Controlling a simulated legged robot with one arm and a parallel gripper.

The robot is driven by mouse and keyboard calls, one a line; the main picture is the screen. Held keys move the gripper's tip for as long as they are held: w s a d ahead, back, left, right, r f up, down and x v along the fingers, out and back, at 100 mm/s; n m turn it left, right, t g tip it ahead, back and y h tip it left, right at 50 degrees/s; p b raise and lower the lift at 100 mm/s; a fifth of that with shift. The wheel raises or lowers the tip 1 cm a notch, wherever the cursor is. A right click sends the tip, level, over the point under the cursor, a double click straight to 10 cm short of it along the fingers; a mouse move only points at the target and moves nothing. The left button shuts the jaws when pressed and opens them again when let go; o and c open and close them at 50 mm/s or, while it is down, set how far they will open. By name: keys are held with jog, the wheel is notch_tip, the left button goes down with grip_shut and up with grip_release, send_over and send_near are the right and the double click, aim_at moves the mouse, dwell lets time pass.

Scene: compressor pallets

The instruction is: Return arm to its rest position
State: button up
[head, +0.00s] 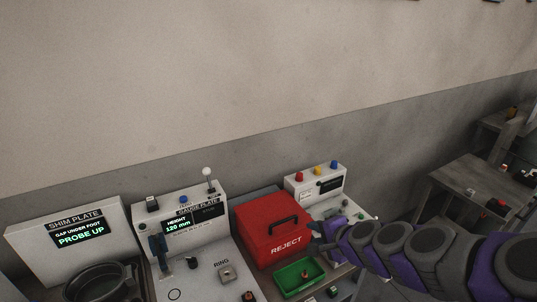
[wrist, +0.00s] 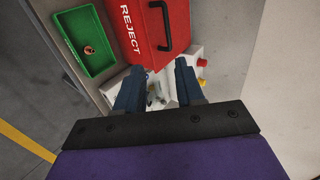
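My gripper (wrist: 160,88) shows in the wrist view with its two dark fingers apart and nothing between them. It hangs over the bench beside the red REJECT box (wrist: 158,30) and the white button box (wrist: 192,74). In the head view my purple and grey arm reaches in from the right edge, and the gripper end (head: 318,236) is near the right side of the red REJECT box (head: 272,228). The fingertips are hard to make out there.
A green tray (head: 300,278) holding a small copper-coloured part lies in front of the red box. The gauge plate station (head: 185,232) and shim plate station (head: 70,236) stand to the left. A white button box (head: 316,184) stands behind the gripper. A grey table (head: 470,182) is at right.

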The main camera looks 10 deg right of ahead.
jog(key=s+a+n+g+y, duration=0.1)
jog(key=s+a+n+g, duration=0.5)
jog(key=s+a+n, duration=0.5)
jog(key=s+d+n+g+h, duration=0.1)
jog(key=s+g+h, duration=0.1)
jog(key=s, duration=0.7)
jog(key=s+d+r+n+g+h, duration=0.1)
jog(key=s+d+n+g+h, duration=0.1)
jog(key=s, duration=0.8)
jog(key=shift+s+d+g, duration=0.15)
jog(key=shift+s+g, duration=0.15)
jog(key=shift+g, duration=0.5)
jog(key=shift+a+r, duration=0.1)
jog(key=shift+a, duration=0.25)
jog(key=shift+d, duration=0.15)
